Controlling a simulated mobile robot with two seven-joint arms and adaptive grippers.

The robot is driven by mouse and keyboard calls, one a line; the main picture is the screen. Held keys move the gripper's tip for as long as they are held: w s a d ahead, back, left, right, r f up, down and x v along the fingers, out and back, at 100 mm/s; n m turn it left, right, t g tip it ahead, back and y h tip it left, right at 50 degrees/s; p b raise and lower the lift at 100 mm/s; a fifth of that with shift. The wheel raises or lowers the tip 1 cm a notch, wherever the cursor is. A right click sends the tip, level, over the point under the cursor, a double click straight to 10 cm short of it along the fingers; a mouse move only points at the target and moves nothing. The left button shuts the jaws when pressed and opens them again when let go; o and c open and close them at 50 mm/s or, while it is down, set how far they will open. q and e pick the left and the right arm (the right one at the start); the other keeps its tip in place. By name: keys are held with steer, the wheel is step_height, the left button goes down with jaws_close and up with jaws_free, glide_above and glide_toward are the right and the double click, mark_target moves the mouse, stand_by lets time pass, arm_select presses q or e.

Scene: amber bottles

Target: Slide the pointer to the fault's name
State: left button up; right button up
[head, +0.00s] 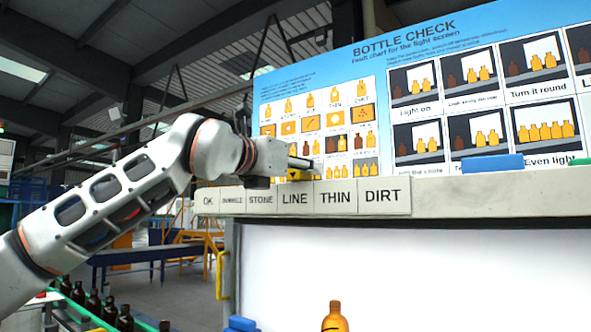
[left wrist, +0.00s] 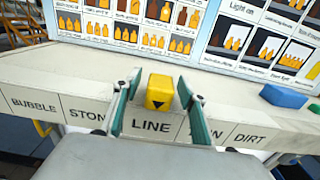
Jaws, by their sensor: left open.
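The pointer (head: 294,175) is a yellow block with a black triangle pointing down. It sits on the ledge above the LINE plate (head: 295,199), and the wrist view shows it there too (left wrist: 159,92). My left gripper (head: 300,168) is open, with one green-padded finger on each side of the pointer (left wrist: 161,88); I cannot tell whether either finger touches it. The name plates run OK, BUBBLE, STONE, LINE, THIN (head: 336,198), DIRT (head: 383,197). An amber bottle (head: 335,318) shows its upper part before the white screen; its lower part is cut off.
The bottle check chart (head: 375,65) stands behind the ledge (head: 450,197). A blue block (head: 492,163) lies on the ledge to the right, also in the wrist view (left wrist: 283,96). Dark bottles (head: 93,302) line a green conveyor at lower left.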

arm_select(q)
steer(key=v, duration=1.2)
